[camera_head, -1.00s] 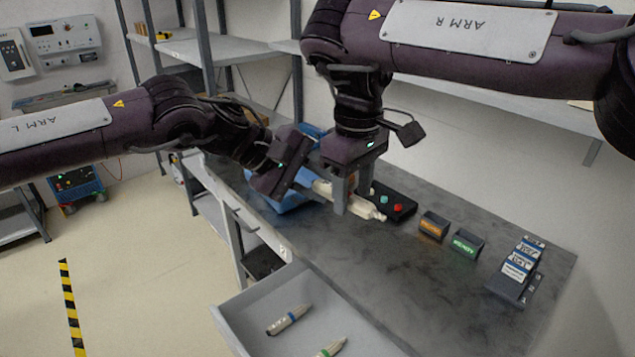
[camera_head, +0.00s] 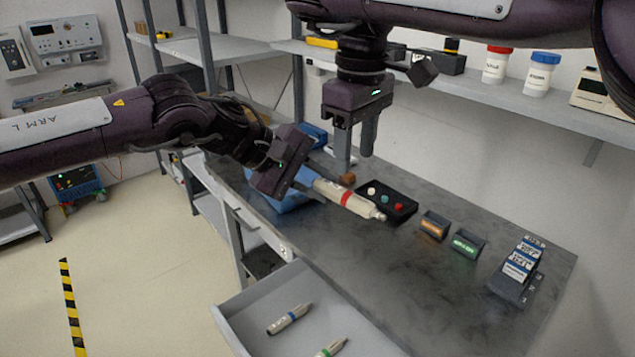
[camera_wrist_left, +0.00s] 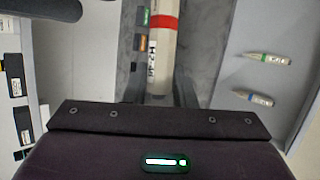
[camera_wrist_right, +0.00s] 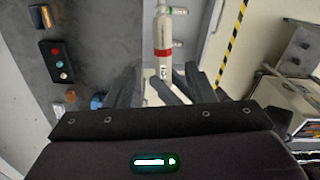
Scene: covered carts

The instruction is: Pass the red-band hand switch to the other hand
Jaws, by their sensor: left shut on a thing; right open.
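The red-band hand switch (camera_head: 360,205) is a pale, tapered cylinder with a red band, held tilted above the bench. My left gripper (camera_head: 314,184) is shut on its rear end. In the left wrist view the switch (camera_wrist_left: 161,50) runs out from between the fingers, its red band beyond them. My right gripper (camera_head: 356,160) is open and empty, pointing down above and behind the switch, apart from it. In the right wrist view the switch (camera_wrist_right: 162,40) shows beyond the open fingers (camera_wrist_right: 160,88).
An open drawer (camera_head: 240,318) holds a blue-band switch (camera_head: 289,320) and a green-band switch (camera_head: 331,347). On the bench are a black button box (camera_head: 400,212), an orange-labelled holder (camera_head: 433,226), a green-labelled holder (camera_head: 466,244) and a labelled rack (camera_head: 515,270). A blue bin (camera_head: 290,200) sits under the left gripper.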

